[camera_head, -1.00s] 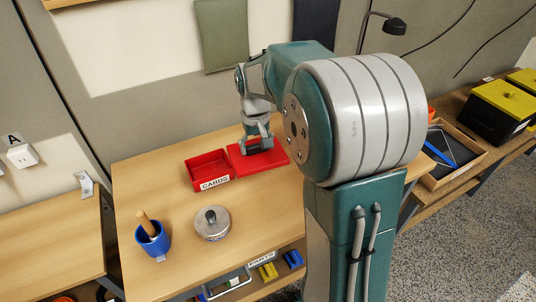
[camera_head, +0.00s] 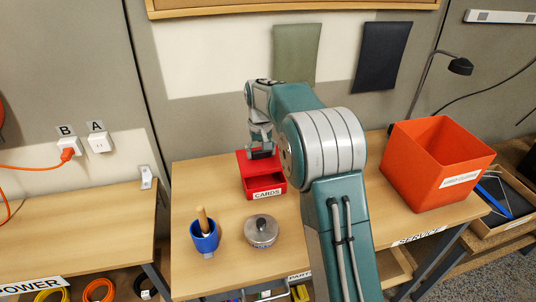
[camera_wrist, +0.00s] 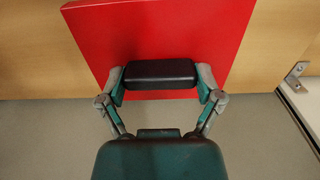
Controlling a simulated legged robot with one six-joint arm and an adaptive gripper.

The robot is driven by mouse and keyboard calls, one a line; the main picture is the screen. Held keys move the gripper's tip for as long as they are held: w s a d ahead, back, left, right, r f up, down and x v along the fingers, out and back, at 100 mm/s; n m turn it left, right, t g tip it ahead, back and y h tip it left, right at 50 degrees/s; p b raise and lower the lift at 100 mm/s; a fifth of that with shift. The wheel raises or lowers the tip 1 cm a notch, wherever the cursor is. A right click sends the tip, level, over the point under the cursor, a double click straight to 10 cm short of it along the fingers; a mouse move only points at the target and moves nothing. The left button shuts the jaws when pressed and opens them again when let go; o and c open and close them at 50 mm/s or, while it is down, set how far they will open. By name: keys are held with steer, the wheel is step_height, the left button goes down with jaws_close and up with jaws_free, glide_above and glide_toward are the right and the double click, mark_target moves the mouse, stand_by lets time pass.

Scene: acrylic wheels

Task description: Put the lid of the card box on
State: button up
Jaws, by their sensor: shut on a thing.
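The red card box (camera_head: 268,194) with its CARDS label stands on the wooden table, and its open front part shows. The flat red lid (camera_head: 246,165) is over the back part of the box in the head view. I cannot tell if it touches the rim. My gripper (camera_head: 262,153) is shut on the lid from above. The box is not visible in the wrist view.
A blue cup (camera_head: 204,238) with a wooden-handled tool and a round metal tin (camera_head: 261,232) stand at the table's front. A big orange bin (camera_head: 435,165) stands at the right. A black lamp (camera_head: 459,67) is behind it. The table left of the box is clear.

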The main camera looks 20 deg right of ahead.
mark_target(263, 157)
steer(key=shift+d+f, duration=0.1)
steer(key=shift+d, duration=0.3)
steer(key=shift+a+f, duration=0.15)
steer(key=shift+f, duration=0.5)
steer(key=shift+a+f, duration=0.15)
steer(key=shift+f, duration=0.45)
steer(key=shift+d+f, duration=0.2)
steer(key=shift+f, duration=0.95)
steer(key=shift+f, duration=0.95)
steer(key=o, duration=1)
step_height(263, 157, up, 12)
steer(key=shift+f, duration=0.2)
steer(key=shift+r, duration=0.15)
